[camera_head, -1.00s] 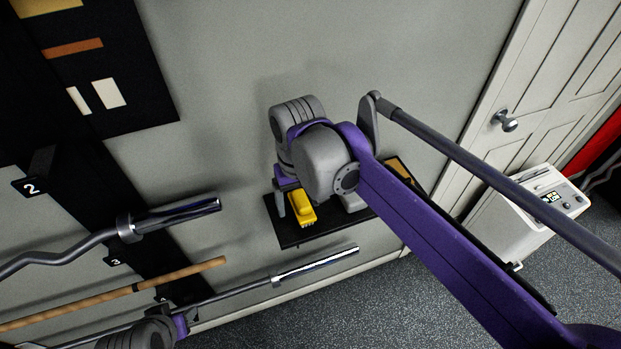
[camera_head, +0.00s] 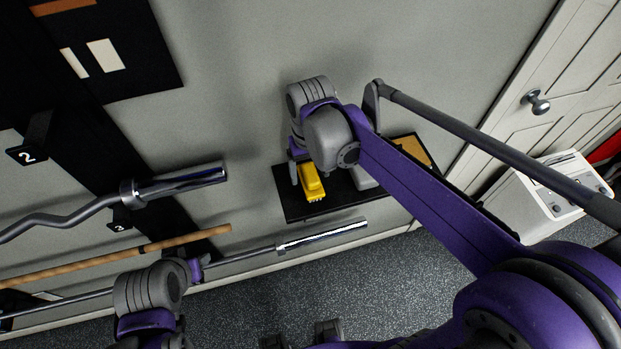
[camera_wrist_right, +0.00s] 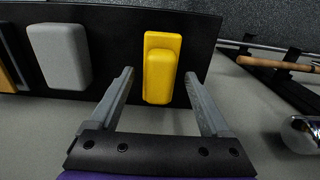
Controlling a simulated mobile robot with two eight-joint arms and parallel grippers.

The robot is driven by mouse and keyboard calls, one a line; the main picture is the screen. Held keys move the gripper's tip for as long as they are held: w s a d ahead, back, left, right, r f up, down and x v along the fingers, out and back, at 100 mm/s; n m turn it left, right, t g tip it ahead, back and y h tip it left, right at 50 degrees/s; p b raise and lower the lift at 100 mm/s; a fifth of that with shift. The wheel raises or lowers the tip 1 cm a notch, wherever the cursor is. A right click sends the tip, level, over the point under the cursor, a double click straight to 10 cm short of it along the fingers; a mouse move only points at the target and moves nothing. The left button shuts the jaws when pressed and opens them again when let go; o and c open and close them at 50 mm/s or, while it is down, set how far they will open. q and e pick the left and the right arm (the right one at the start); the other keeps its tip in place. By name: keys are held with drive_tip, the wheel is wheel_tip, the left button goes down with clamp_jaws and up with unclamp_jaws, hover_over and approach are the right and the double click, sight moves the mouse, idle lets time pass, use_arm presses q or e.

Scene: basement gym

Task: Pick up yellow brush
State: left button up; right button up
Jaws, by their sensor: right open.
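The yellow brush (camera_head: 311,183) lies on a black wall shelf (camera_head: 300,211). In the right wrist view the brush (camera_wrist_right: 160,68) stands out, a rounded block on a flatter yellow base. My right gripper (camera_wrist_right: 158,76) is open, with one fingertip on each side of the brush's picture and gaps on both sides; the exact depth is unclear. In the head view my right gripper (camera_head: 303,174) is at the brush, one finger at its left, the other not clearly visible. My left gripper (camera_head: 196,269) is low at the left, largely hidden by its wrist; its jaws are not readable.
A grey block (camera_wrist_right: 60,55) lies beside the brush on the shelf, and a tan piece (camera_head: 414,150) lies at the shelf's right end. Barbells (camera_head: 322,234) and a wooden bar (camera_head: 190,238) stick out at the left. A white cabinet (camera_head: 540,200) stands right, near the door.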

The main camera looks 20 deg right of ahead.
drive_tip(key=shift+f, duration=1.45)
clamp_jaws()
